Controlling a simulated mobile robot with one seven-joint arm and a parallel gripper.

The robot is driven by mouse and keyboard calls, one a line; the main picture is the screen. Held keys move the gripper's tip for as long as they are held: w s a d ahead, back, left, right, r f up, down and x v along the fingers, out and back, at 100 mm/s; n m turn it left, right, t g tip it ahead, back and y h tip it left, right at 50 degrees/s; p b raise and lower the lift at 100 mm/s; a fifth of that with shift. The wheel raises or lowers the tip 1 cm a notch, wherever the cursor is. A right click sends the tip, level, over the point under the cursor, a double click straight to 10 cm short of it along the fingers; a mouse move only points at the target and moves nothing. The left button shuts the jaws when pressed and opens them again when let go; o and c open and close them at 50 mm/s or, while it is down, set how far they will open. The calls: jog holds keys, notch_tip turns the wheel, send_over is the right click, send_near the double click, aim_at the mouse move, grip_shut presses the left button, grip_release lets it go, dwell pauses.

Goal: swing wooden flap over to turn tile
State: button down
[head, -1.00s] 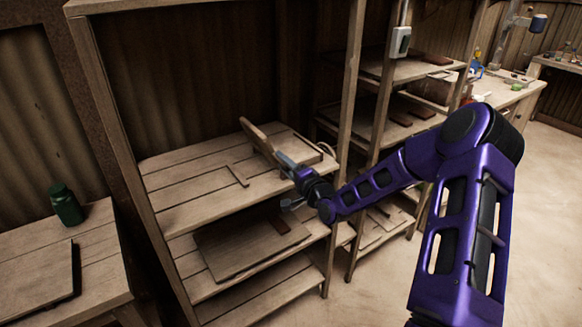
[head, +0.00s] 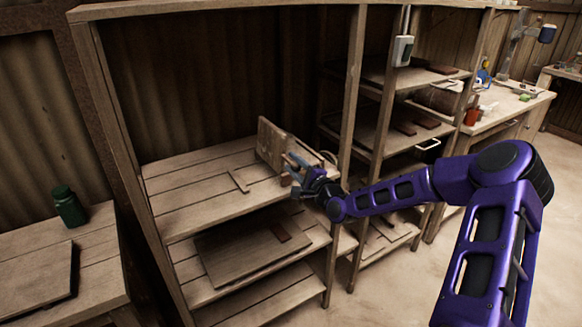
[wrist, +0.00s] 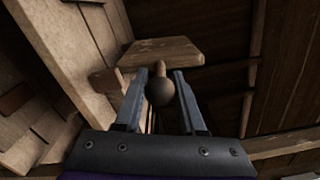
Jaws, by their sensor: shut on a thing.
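The wooden flap (head: 270,143) stands steeply on edge on the upper board of the left rack, its broad face partly showing. My gripper (head: 293,170) is at the flap's right side. In the wrist view my gripper (wrist: 160,76) is shut on a round dark knob (wrist: 160,93) on a short stem, with the flap (wrist: 160,52) just beyond it. A small reddish-brown piece (head: 286,179) shows below the gripper; I cannot tell if it is the tile.
A rack post (head: 352,120) stands close right of my gripper.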

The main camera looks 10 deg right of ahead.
jog(key=shift+w+d+f+m+b, duration=0.15)
jog(key=shift+w+d+m+b, duration=0.15)
jog(key=shift+d+m, duration=0.5)
jog(key=shift+w+d+f+m+b, duration=0.1)
jog(key=shift+w+d+m+b, duration=0.2)
jog(key=shift+m, duration=0.8)
jog(key=shift+s+d, duration=0.1)
jog(key=shift+d, duration=0.05)
jog(key=c, duration=0.5)
grip_release()
jog(key=shift+s, duration=0.1)
jog(key=v, duration=1.7)
jog(key=shift+s, duration=0.1)
